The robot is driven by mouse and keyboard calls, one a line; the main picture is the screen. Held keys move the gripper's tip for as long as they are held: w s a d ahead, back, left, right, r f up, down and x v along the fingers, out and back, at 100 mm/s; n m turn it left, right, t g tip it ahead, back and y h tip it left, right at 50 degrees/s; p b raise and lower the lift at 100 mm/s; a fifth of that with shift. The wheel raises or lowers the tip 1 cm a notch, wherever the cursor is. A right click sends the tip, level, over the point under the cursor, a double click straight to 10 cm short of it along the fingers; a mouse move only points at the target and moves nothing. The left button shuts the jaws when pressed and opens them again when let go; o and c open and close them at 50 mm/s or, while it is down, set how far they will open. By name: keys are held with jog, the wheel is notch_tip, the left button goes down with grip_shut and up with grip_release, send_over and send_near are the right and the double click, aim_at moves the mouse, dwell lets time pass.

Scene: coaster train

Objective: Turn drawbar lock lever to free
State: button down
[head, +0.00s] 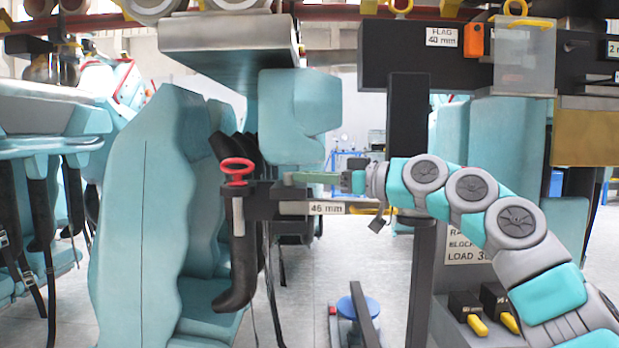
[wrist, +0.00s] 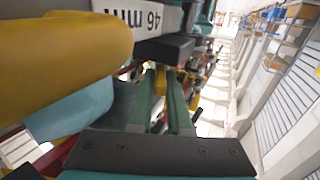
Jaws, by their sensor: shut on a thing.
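My gripper (head: 292,178) reaches left from the arm, level, over the dark drawbar (head: 262,192) that carries a "46 mm" label. Its green fingers are close together in the wrist view (wrist: 163,98) and shut on a small piece at their tips, which I take to be the drawbar lock lever. A bit of yellow (wrist: 160,82) shows between the fingers there. Most of the held piece is hidden, and its angle cannot be told. A red ring handle (head: 237,169) stands on the drawbar, left of the fingertips.
A large yellow handle (wrist: 60,60) lies close beside my gripper in the wrist view. Teal seats (head: 165,210) stand left, and a teal seat shell (head: 292,112) hangs just above the fingers. A dark upright post (head: 407,115) stands near my wrist.

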jog(key=shift+d+r, duration=0.1)
jog(key=c, duration=0.9)
grip_release()
jog(key=shift+o, duration=0.2)
jog(key=b+v, duration=0.1)
jog(key=v, duration=0.6)
jog(key=shift+s+d, duration=0.2)
jog(key=shift+d, duration=0.1)
